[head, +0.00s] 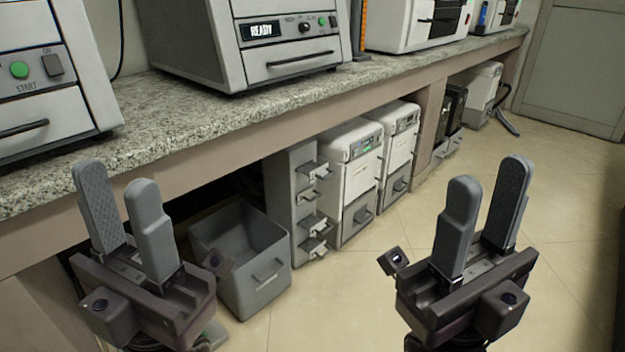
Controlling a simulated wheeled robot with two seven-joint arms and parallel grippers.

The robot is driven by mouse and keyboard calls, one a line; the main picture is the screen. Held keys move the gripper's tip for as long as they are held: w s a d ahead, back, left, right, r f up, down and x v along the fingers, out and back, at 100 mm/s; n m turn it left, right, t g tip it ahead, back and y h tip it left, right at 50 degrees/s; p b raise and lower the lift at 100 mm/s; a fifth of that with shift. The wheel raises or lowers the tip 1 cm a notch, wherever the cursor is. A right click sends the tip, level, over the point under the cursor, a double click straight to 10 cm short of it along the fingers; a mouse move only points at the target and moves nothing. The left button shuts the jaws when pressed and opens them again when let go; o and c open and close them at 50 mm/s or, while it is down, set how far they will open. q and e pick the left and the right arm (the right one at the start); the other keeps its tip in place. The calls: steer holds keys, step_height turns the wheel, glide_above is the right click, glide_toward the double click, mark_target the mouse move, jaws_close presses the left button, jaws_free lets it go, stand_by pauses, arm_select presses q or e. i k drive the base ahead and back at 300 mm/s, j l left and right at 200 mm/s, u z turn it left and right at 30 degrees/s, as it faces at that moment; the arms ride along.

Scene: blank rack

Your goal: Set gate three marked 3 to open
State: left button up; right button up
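No gate with a readable 3 shows in the head view. A narrow grey unit (281,190) with several small protruding levers or handles stands under the counter, near the middle; I cannot tell whether these are the gates, and no marks on it can be read. My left gripper (116,176) is at the left, in front of the counter edge, with its fingers apart and nothing between them. My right gripper (491,172) is at the right over the floor, fingers apart and empty. Neither gripper touches the grey unit.
A granite counter (190,112) runs from left to far right, with a machine reading READY (288,47) on it. Below stand an open grey bin (262,285), two white cabinets (352,170) and darker boxes. The tiled floor (350,300) between my grippers is clear.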

mark_target(305, 195)
steer(key=i+j+u, duration=0.1)
steer(key=i+u, duration=0.3)
steer(key=i+l+u, duration=0.1)
steer(key=i+u, duration=0.25)
steer(key=i, duration=0.25)
